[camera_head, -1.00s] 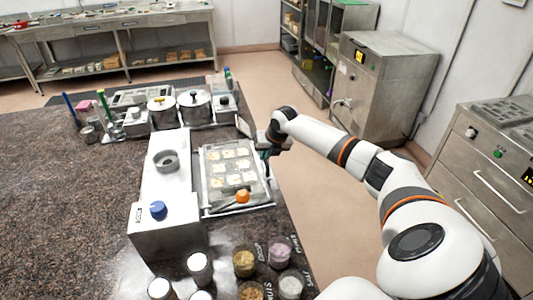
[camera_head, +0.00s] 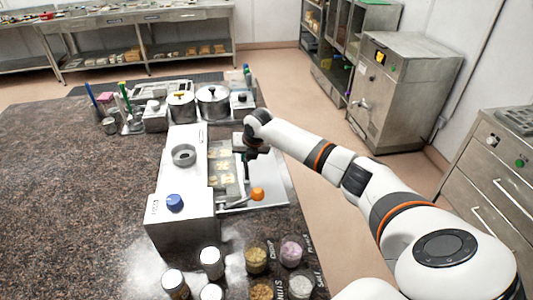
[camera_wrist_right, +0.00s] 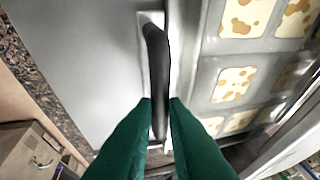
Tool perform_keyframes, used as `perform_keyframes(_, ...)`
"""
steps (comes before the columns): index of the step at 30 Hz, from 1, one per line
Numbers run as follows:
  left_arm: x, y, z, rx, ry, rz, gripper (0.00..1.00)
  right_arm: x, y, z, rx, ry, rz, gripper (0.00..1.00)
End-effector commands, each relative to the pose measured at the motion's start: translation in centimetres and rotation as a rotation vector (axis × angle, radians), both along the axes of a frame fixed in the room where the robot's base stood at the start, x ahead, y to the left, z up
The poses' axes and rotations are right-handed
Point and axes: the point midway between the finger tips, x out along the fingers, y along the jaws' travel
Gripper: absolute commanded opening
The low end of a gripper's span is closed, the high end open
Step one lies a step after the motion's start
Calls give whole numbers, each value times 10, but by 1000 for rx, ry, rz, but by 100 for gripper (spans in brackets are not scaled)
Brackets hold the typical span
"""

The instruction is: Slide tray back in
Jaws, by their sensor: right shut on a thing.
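The tray (camera_head: 213,178), with rows of pale, brown-spotted squares in its pockets, lies partly under the white and steel housing of the machine (camera_head: 178,205); its left part is hidden there. In the right wrist view the tray (camera_wrist_right: 203,80) shows at the right, with a dark upright bar handle (camera_wrist_right: 155,50) along its edge. My right gripper (camera_head: 246,172) is at the tray's right side. In the wrist view its green fingers (camera_wrist_right: 160,106) are shut on the handle. My left gripper is not in view.
A bare metal plate (camera_head: 276,188) lies right of the tray, with an orange knob (camera_head: 257,193) near its front. Jars of powder (camera_head: 290,252) stand in front. Lidded pots (camera_head: 213,103) stand behind. Dark counter (camera_head: 80,190) is open at left.

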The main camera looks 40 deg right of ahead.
Motion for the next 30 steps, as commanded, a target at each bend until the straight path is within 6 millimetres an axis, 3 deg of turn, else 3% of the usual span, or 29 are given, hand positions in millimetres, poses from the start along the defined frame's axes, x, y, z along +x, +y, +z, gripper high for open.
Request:
perform_keyframes(6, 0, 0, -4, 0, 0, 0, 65, 22, 40, 0, 3, -3, 3, 0)
perform_keyframes(12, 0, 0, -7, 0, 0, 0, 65, 33, 58, 1, 1, -3, 0, 0)
perform_keyframes(28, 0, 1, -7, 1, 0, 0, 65, 37, 67, 1, 3, -6, 2, 0)
perform_keyframes(29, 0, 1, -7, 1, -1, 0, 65, 38, 67, 1, 3, -6, 2, 16)
perform_keyframes(30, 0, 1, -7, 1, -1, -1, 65, 37, 67, 1, 3, -6, 2, 22)
